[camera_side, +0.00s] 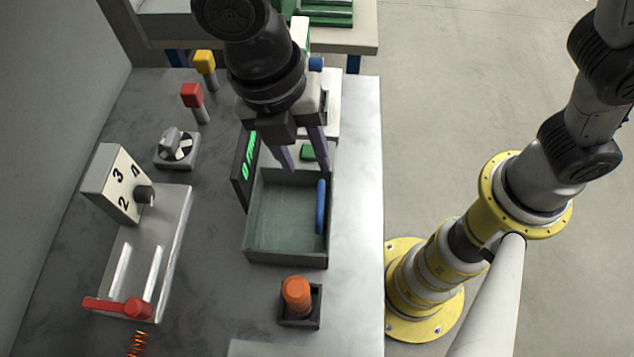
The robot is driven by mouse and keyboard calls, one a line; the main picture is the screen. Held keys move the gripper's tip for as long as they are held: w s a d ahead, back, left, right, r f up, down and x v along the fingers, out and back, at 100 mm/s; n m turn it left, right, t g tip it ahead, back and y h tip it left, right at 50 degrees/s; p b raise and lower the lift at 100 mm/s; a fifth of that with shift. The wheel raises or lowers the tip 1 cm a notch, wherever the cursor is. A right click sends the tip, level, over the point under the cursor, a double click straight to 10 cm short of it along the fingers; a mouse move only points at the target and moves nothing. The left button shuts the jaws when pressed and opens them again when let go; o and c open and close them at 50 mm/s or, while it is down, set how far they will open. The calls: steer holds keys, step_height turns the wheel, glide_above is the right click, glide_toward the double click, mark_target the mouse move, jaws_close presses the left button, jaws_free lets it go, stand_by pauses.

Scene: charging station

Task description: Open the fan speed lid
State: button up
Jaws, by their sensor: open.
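A pale box (103,179) marked 2, 3 and 4, with a dark knob (145,194), stands at the left of the bench. A small fan (178,148) sits behind it. I cannot tell which part is the fan speed lid. My gripper (304,160) is open, with its fingers pointing down over the far end of a grey-green open bin (287,262). The gripper is well to the right of the numbered box and the fan. Whether the fingertips touch the bin cannot be told.
The bin has a blue handle (321,207) on its right side. A dark panel with a green display (244,172) stands behind its left edge. An orange button (297,293), a red lever (124,308), a red-topped post (192,96) and a yellow-topped post (204,62) also stand up.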

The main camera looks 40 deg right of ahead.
mark_target(320, 196)
steer(key=f, duration=0.3)
steer(key=s+d+f, duration=0.1)
steer(key=f, duration=0.4)
steer(key=shift+s+d+f, duration=0.15)
steer(key=shift+f, duration=0.2)
steer(key=shift+c, duration=0.2)
jaws_close()
stand_by(0.8)
